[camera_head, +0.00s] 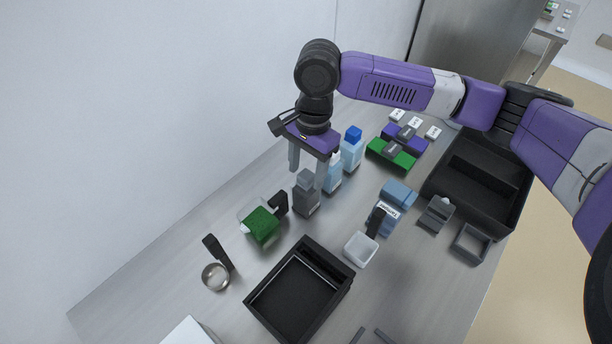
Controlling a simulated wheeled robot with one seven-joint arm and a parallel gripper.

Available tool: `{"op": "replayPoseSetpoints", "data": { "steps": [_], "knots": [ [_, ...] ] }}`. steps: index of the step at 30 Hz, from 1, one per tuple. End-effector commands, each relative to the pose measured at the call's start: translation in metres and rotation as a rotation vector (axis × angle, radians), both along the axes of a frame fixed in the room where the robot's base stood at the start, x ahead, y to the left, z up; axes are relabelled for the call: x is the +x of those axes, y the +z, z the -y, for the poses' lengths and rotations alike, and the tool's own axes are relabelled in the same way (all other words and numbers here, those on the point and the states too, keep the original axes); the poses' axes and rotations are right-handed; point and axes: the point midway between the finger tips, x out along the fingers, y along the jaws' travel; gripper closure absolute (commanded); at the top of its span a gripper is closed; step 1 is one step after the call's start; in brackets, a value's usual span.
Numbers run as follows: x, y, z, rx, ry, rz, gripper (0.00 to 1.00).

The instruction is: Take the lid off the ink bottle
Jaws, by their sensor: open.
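A grey bottle (306,200) with a grey lid (305,179) stands upright on the bench; I take it as the ink bottle, though no label is readable. My gripper (307,178) points down over it with its two fingers apart. One finger shows to the left of the lid and the other at its right, overlapping the bottle's edge in the picture. I cannot tell whether either finger touches it. The lid appears to sit on the bottle. A light blue bottle (333,178) and a blue-capped bottle (351,152) stand behind to the right.
A green block-shaped item (261,225) with a dark handle and a metal cup (215,277) are at left. A black tray (337,291) lies in front; a white cup (361,249) is beside it. A large black bin (447,173) is at right. A wall rises behind.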

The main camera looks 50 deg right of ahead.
Motion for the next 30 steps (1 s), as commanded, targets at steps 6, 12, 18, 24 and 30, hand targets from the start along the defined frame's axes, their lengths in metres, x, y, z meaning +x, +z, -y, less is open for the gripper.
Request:
{"op": "replayPoseSetpoints", "data": {
  "steps": [6, 12, 18, 24, 30],
  "knots": [
    [0.0, 0.0, 0.0, 0.0, 0.0, 0.0, 0.69],
    [0.0, 0.0, 0.0, 0.0, 0.0, 0.0, 1.0],
    [0.0, 0.0, 0.0, 0.0, 0.0, 0.0, 1.0],
    [0.0, 0.006, 0.0, 0.0, 0.001, 0.0, 1.0],
    [0.001, 0.029, 0.0, 0.001, 0.002, 0.003, 1.0]
  ]
}}
